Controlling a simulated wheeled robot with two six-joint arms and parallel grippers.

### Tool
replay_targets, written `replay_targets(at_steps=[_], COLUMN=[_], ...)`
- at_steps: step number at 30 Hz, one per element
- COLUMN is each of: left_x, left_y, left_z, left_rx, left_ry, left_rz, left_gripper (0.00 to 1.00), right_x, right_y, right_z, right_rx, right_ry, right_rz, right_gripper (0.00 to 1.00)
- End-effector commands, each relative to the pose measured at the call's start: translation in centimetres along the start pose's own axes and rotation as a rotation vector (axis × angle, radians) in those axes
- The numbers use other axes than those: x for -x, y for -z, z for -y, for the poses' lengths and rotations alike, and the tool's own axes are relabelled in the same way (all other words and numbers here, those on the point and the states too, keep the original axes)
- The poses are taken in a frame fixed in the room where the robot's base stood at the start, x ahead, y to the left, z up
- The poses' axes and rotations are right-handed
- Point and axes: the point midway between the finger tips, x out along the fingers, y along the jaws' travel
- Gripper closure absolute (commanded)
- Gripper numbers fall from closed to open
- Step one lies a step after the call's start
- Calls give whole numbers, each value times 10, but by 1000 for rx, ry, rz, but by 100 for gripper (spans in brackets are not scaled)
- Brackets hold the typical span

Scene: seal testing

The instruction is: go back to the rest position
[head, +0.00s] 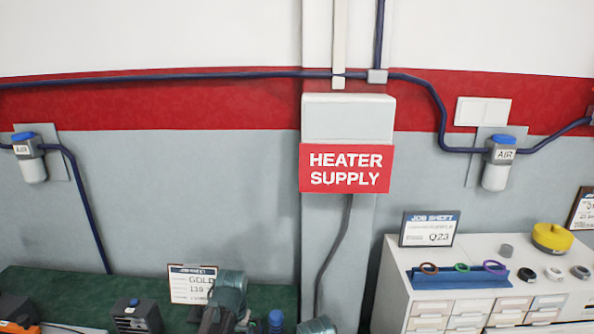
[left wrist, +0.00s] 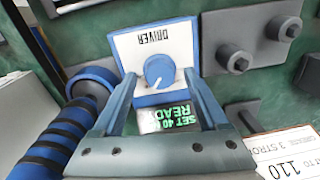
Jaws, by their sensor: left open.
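My left gripper (left wrist: 161,78) shows in the left wrist view, open, with its two grey fingers apart and nothing held between them. Neither gripper can be made out in the head view. My right gripper is not in view.
A blue and black cylindrical tool (left wrist: 52,140) lies left of the gripper, and grey knobs (left wrist: 233,58) are at right. The head view shows a green bench (head: 75,292), a white drawer cabinet (head: 400,275) with several rings, and a wall box marked heater supply (head: 346,168).

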Motion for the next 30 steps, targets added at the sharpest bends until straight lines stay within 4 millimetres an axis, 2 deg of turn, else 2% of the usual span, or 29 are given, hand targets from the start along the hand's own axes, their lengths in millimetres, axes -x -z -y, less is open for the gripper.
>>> replay_targets(at_steps=[6, 12, 26, 30], left_x=[0, 0, 0, 2], left_y=[0, 0, 0, -5], left_z=[0, 0, 0, 1], left_rx=[188, 291, 323, 320], left_ry=[0, 0, 0, 5], left_rz=[9, 13, 14, 14], left_gripper=[24, 24, 24, 24], right_x=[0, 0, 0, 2], right_y=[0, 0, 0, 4], right_z=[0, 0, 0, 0], right_rx=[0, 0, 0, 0], right_ry=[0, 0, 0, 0], right_rz=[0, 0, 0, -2], right_gripper=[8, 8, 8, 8])
